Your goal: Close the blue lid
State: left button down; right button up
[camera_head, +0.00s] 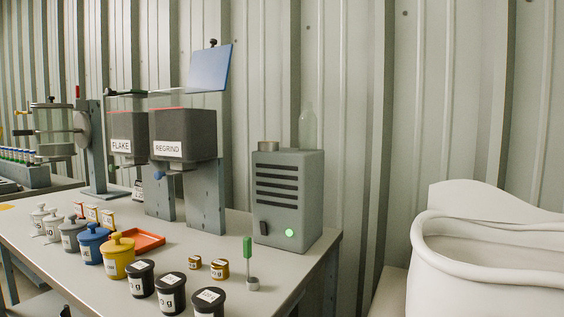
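The blue lid (209,69) is a flat panel standing raised and tilted above the dark grey hopper labelled REGRIND (185,134). A small dark knob is at its top edge. The hopper's upper rim is reddish. A second dark hopper labelled FLAKE (127,133) stands to its left, with a lighter panel above it. Neither of my grippers is in view.
A bench (200,262) holds several lidded pots, including a blue pot (93,243), plus an orange tray (137,241) and a grey vented box (287,197) right of the hoppers. A large white bag (480,262) stands at the right. The corrugated wall is behind.

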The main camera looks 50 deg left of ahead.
aim_at(209, 68)
jog(key=u, duration=2.05)
jog(key=j+u, duration=0.1)
jog(key=j, duration=0.95)
jog(key=i+j, duration=0.15)
jog(key=j, duration=0.85)
jog(key=k+u, duration=0.05)
